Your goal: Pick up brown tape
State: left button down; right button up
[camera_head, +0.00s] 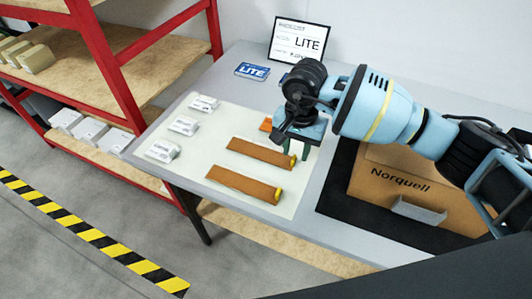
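Two long brown strips with yellow ends, which look like the brown tape, lie on a white mat (215,119) on the grey table. One strip (258,152) is farther back, the other strip (240,184) nearer the front. A small orange piece (266,124) lies behind them, beside my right gripper. My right gripper (297,148) points down over the mat's right side, close to the yellow end of the farther strip. Its fingers are small and partly hidden by the wrist, so I cannot tell contact or opening. My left gripper is not in view.
Several white packs (183,125) stand along the mat's left side. A LITE sign (299,41) and a blue LITE card (252,71) are at the back. A red shelf (104,60) stands left.

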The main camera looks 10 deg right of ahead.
aim_at(294, 159)
jog(key=shift+w+f, duration=0.25)
jog(key=shift+f, duration=0.5)
jog(key=shift+w+f, duration=0.2)
jog(key=shift+f, duration=0.55)
jog(key=shift+w+f, duration=0.25)
jog(key=shift+f, duration=0.5)
jog(key=shift+d+f, duration=0.1)
jog(key=shift+f, duration=0.35)
grip_shut()
